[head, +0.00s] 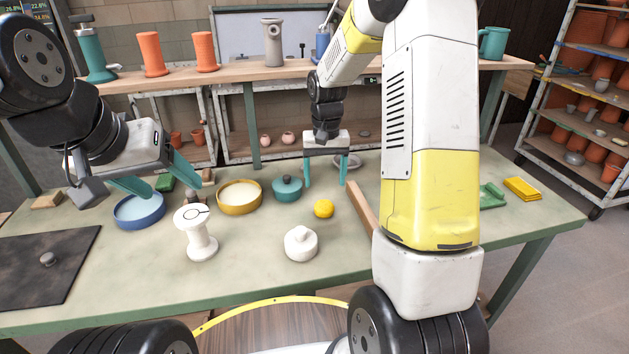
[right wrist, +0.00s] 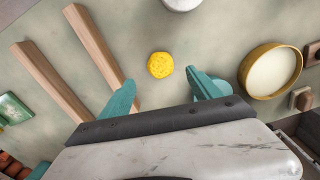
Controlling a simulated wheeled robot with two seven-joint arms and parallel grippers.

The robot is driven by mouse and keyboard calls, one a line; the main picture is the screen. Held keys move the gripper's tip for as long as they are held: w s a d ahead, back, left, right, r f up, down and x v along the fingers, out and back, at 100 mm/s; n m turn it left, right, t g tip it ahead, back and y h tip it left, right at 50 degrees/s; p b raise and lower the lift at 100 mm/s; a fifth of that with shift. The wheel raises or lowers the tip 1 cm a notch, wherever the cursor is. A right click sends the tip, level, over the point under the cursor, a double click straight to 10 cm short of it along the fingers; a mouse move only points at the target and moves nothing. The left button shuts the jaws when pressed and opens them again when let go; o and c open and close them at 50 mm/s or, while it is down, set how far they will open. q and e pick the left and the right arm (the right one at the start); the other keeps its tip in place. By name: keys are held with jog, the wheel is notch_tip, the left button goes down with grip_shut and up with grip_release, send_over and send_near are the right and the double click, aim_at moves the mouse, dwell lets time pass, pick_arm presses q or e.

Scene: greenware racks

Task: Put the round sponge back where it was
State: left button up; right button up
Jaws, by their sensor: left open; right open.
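The round yellow sponge (head: 323,208) lies on the table between the teal lidded pot and the wooden strips. It also shows in the right wrist view (right wrist: 160,65), just beyond my fingertips and between their lines. My right gripper (head: 325,184) is open and empty above the table, behind the sponge in the head view; its two teal fingers also show in the right wrist view (right wrist: 160,80). My left gripper (head: 168,182) is open and empty at the left, near the blue bowl (head: 139,212). I cannot tell whether a left finger touches that bowl.
An amber bowl (head: 240,209), teal lidded pot (head: 287,189), white lidded jar (head: 300,245) and white spool-shaped piece (head: 201,240) stand around the sponge. Two wooden strips (right wrist: 95,45) lie beside it. A dark board (head: 35,280) lies left. The front right table is partly hidden by my arm.

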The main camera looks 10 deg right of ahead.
jog(key=s+r+n+t+y, duration=0.1)
jog(key=s+r+t, duration=0.2)
jog(key=s+r, duration=1)
jog(key=s+a+r+t, duration=0.1)
jog(key=s+r, duration=0.1)
jog(key=s, duration=0.3)
jog(key=s+a+r+n+t+y, duration=0.1)
jog(key=s+r+t, duration=0.1)
jog(key=s, duration=0.3)
jog(key=shift+v, duration=0.85)
jog(key=shift+w+a+r, duration=0.1)
jog(key=shift+a, duration=0.1)
